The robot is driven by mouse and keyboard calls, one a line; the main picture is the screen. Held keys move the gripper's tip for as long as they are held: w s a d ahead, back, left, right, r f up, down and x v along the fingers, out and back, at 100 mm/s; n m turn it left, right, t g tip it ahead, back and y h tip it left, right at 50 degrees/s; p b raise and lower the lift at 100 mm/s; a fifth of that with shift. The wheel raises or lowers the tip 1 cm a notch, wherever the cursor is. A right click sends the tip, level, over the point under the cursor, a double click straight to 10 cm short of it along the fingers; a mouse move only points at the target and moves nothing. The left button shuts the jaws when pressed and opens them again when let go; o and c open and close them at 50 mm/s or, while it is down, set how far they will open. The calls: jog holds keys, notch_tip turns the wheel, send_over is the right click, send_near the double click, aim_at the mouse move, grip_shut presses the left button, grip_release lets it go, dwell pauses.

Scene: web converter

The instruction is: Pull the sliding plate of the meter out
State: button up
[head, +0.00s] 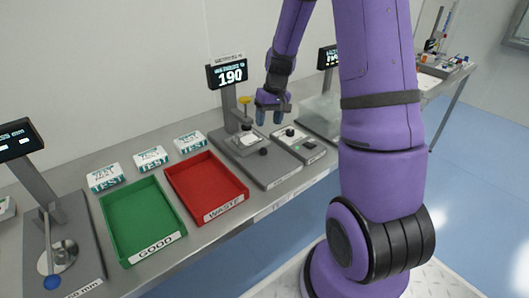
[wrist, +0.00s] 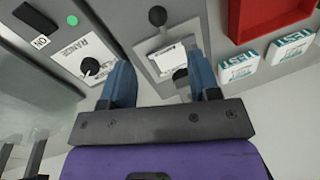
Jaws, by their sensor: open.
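The meter (head: 275,170) is a grey base with a lit display reading 190 (head: 230,73) on a post. Its sliding plate (head: 240,146) is a pale plate with a black knob (head: 263,152) at its front end. In the wrist view the plate (wrist: 167,50) shows between my fingers, with its knob (wrist: 157,15) farther up. A dark round part (wrist: 180,73) sits over the plate. My gripper (head: 270,118) is open and empty, above and to the right of the plate; its blue fingers also show in the wrist view (wrist: 158,60). It is apart from the knob.
A control box (head: 300,143) with a black knob and a switch stands right of the meter. A red WASTE tray (head: 205,200) and a green GOOD tray (head: 155,245) are to its left. White TEST boxes (head: 151,158) lie behind the trays. Another gauge stands at far left.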

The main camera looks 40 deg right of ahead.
aim_at(264, 148)
jog(key=f, duration=0.3)
jog(key=a+f, duration=0.1)
jog(key=f, duration=0.3)
jog(key=a+f, duration=0.1)
jog(key=f, duration=0.3)
jog(key=shift+w+f, duration=0.15)
grip_shut()
jog(key=shift+d, duration=0.1)
